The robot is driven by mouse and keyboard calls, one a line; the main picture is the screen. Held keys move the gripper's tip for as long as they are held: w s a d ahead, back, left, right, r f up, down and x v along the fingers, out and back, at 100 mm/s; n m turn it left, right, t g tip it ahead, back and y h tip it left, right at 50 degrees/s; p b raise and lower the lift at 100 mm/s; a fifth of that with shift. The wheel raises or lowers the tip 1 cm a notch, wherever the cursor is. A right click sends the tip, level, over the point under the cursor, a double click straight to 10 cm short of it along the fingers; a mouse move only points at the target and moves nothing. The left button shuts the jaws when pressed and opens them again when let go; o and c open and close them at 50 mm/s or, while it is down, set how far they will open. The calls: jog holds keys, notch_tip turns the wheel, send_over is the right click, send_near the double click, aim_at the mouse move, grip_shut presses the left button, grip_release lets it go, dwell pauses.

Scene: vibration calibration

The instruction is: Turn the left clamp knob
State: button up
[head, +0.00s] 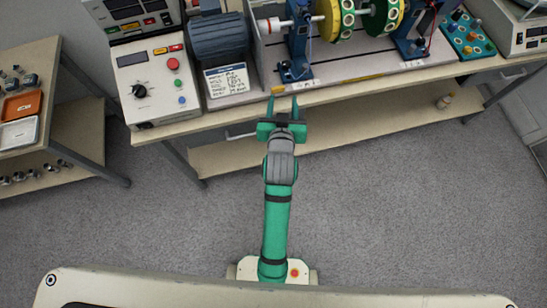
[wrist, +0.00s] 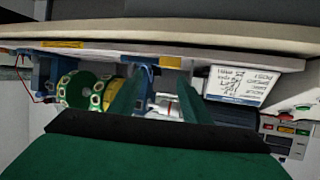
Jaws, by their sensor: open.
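The left blue bearing stand (head: 298,45) stands on the grey bench plate near the top middle of the head view, holding one end of the shaft. Its blue foot (head: 288,72) sits near the plate's front edge; I cannot clearly make out the left clamp knob itself. My gripper (head: 284,104) is open and empty, its two green fingers pointing at the bench front, just short of that foot. In the wrist view, which is upside down, the green fingers (wrist: 158,100) stand apart, with a blue stand (wrist: 142,82) partly hidden behind one finger.
The rotor with green and yellow discs (head: 360,18) is right of the stand. A dark motor (head: 218,36) and a control box (head: 155,82) with knob and buttons are left. Open floor (head: 370,210) surrounds my arm.

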jog(key=s+a+f, duration=0.1)
jog(key=s+f, duration=0.1)
jog(key=s, duration=0.6)
jog(key=s+f+t, duration=0.1)
jog(key=s+f, duration=0.2)
jog(key=s, duration=0.6)
jog(key=shift+a+f+m, duration=0.35)
jog(key=shift+m, duration=0.05)
jog(key=g, duration=0.1)
send_near(286, 65)
jog(key=shift+n, duration=0.4)
jog(key=x, duration=0.8)
jog(key=shift+w, duration=0.2)
